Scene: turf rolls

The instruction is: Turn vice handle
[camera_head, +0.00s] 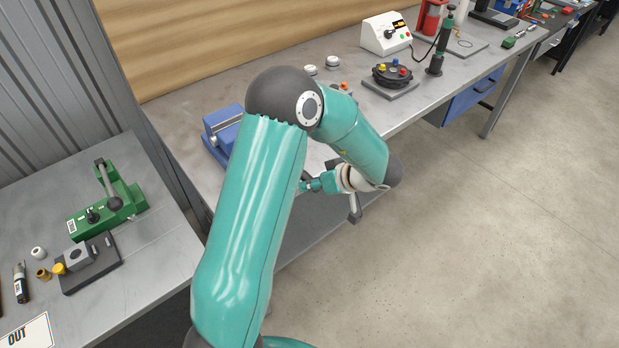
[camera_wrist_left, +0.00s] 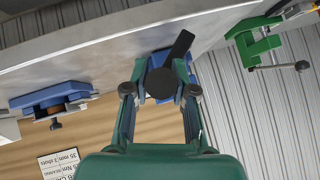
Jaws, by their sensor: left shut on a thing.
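The blue vice (camera_head: 222,128) sits on the metal bench, partly hidden behind my left arm in the head view. In the left wrist view the blue vice (camera_wrist_left: 150,68) shows behind the fingers. Its dark vice handle (camera_wrist_left: 181,46) slants up from a round dark hub (camera_wrist_left: 162,83). My left gripper (camera_wrist_left: 161,90) has one finger on each side of the hub and is shut on the handle; the exact contact is hard to see. In the head view my left gripper (camera_head: 308,186) is small at the bench's front edge, and its tips are partly hidden. My right gripper is not in view.
A green toggle device (camera_head: 112,200) and small parts stand on the left bench. A round dark fixture (camera_head: 392,75) and a white control box (camera_head: 386,34) stand farther along the metal bench. Another blue vice (camera_wrist_left: 52,97) shows in the wrist view. The floor at right is clear.

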